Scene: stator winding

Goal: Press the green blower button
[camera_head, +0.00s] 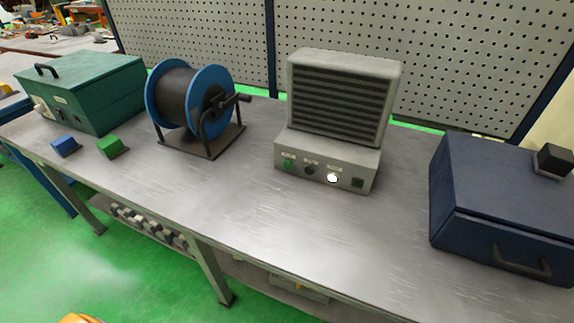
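The blower (340,95) is a pale grey box with dark horizontal louvres, standing on a grey control base towards the back of the metal workbench. The green button (288,163) is at the left of the base's front face. To its right on the same face are a dark knob (309,170), a bright white round light or button (332,177) and a dark square part (357,183). Small labels above them are too blurred to read. Neither of my grippers shows in this view, and nothing is touching the blower or its button.
A blue cable reel (190,98) with a crank and a green case (95,90) stand to the left. Small blue (65,147) and green (112,147) blocks lie before them. A navy box (500,205) is at the right. The workbench (235,215) before the blower is clear.

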